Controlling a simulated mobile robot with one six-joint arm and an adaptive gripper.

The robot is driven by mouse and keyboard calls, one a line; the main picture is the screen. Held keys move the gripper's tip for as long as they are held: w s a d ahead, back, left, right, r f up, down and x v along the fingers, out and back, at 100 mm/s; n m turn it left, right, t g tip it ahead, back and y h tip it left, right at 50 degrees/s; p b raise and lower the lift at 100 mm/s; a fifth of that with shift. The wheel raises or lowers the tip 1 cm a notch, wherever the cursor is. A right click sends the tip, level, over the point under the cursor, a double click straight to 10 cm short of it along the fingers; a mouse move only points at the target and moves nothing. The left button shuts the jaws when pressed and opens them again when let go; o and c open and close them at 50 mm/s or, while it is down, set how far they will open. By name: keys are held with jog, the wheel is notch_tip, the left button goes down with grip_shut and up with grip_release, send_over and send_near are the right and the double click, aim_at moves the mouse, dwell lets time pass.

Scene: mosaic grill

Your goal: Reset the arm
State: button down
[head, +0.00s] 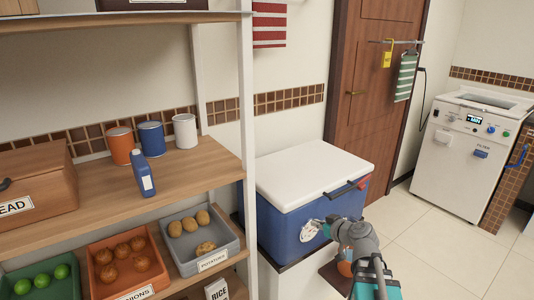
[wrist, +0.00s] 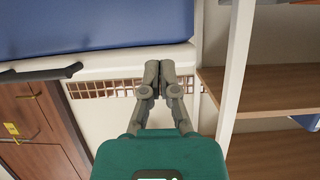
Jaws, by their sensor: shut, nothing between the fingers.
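My gripper (wrist: 159,70) shows in the wrist view with its two grey fingers together and nothing between them. Its green body fills the bottom middle of that view. In the wrist view the scene appears upside down, and the fingers overlap the image of the white cooler lid (wrist: 110,62). Whether they touch it cannot be told. In the head view, part of my arm is at the lower right, in front of the blue cooler (head: 290,222).
Wooden shelves (head: 205,160) stand at the left, with an orange can (head: 121,146), a blue bottle (head: 142,172) and food bins. The cooler's lid is shut. A brown door (head: 360,110) and a white appliance (head: 455,165) stand behind. The tiled floor (head: 435,245) at right is clear.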

jog(key=s+a+f+m+g+h, duration=0.1)
jog(key=s+a+f+g, duration=0.5)
jog(key=a+f, duration=0.1)
jog(key=s+d+f+m+g+h, duration=0.1)
jog(key=s+f+m+g+h, duration=0.45)
jog(key=s, duration=0.35)
notch_tip(320, 180, up, 23)
jog(key=p, duration=2.2)
jog(key=shift+w+n, duration=0.15)
jog(key=shift+n, duration=0.3)
jog(key=shift+r, duration=0.1)
